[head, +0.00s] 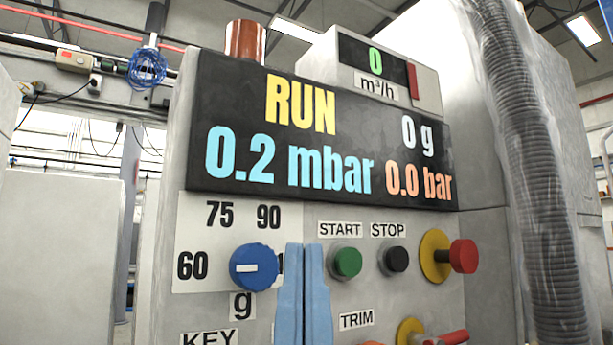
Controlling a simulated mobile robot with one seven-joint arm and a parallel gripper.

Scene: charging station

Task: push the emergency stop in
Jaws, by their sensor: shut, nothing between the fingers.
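The emergency stop (463,256) is a red mushroom button on a yellow round plate (433,254), at the right of the panel in the head view. The red head stands out from the plate. My gripper (303,250) shows as two blue fingers pointing up, side by side and shut with nothing held. It is in front of the panel, left of the green start button and well left of the emergency stop. It covers part of the dial scale.
A green START button (345,262) and a black STOP button (396,259) lie between my gripper and the emergency stop. A blue dial (254,267) is at left. A red-handled control (452,338) on yellow sits below. The display (320,140) reads RUN. A ribbed hose (545,180) hangs at right.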

